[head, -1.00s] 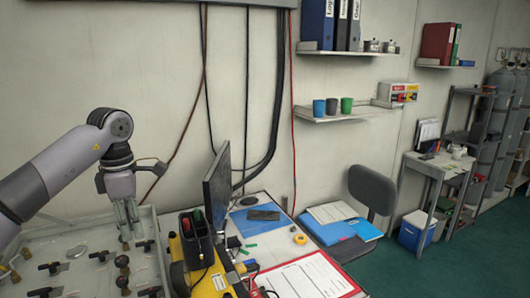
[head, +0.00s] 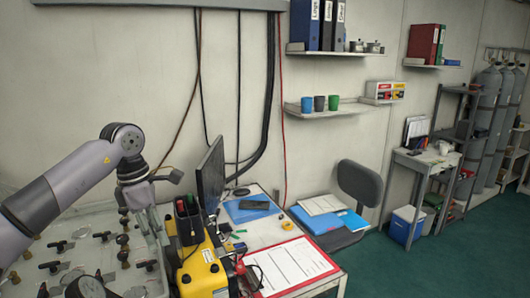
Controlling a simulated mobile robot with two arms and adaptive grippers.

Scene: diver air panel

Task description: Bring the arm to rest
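My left arm comes in from the left, bent at its elbow joint. Its gripper (head: 123,212) points down over the back right part of the air panel (head: 75,225). The fingers are small and partly hidden by the wrist, so I cannot tell whether they are apart or hold anything. The panel is a light tray-like board with several black-handled valves and dark knobs. I cannot tell whether the fingers touch a knob. My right gripper is not in view.
A yellow case (head: 203,270) and a monitor (head: 210,178) stand close right of the gripper. A chair (head: 358,190) stands beyond.

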